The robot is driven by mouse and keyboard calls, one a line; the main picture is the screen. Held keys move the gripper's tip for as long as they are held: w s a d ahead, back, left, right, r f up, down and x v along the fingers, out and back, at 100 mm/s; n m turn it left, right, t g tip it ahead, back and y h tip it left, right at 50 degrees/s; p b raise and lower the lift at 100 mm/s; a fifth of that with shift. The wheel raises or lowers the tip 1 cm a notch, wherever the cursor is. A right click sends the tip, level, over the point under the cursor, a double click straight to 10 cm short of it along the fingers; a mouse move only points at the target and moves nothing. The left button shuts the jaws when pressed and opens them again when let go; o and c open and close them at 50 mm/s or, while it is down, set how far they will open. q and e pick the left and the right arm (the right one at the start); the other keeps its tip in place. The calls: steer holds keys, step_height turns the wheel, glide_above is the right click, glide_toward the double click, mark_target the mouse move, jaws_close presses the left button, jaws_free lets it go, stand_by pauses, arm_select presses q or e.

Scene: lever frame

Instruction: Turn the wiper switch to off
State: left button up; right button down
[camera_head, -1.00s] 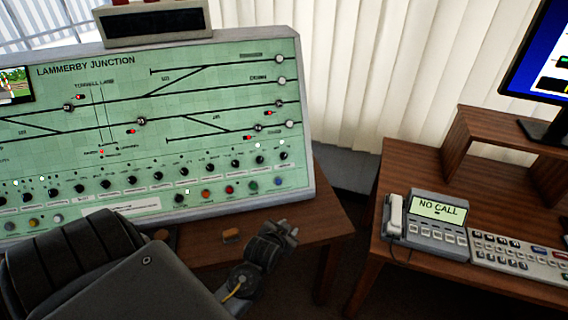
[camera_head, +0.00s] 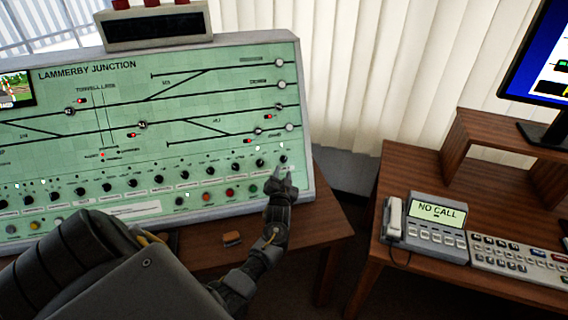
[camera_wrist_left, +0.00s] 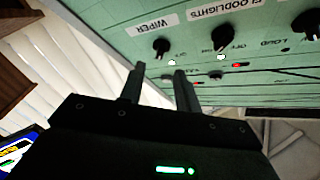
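The wiper switch is a small black knob (camera_wrist_left: 161,46) beside a white "WIPER" label in the left wrist view. In the head view it appears to be the rightmost black knob (camera_head: 284,158) of the lower row on the green panel (camera_head: 225,75). My left gripper (camera_head: 283,172) is just in front of and below that knob. In the left wrist view its two fingers (camera_wrist_left: 158,70) are apart with nothing between them, and the knob lies just beyond the tips, not gripped. The knob's exact pointing direction is too small to tell. My right gripper is not in view.
The floodlights knob (camera_wrist_left: 225,38) sits beside the wiper knob, with more knobs along the row. Coloured buttons (camera_head: 230,192) lie below. A phone (camera_head: 425,225) and keyboard (camera_head: 520,257) stand on the right desk.

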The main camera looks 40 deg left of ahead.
mark_target(284, 160)
arm_select(q)
steer(key=shift+x, duration=3.1)
jaws_close()
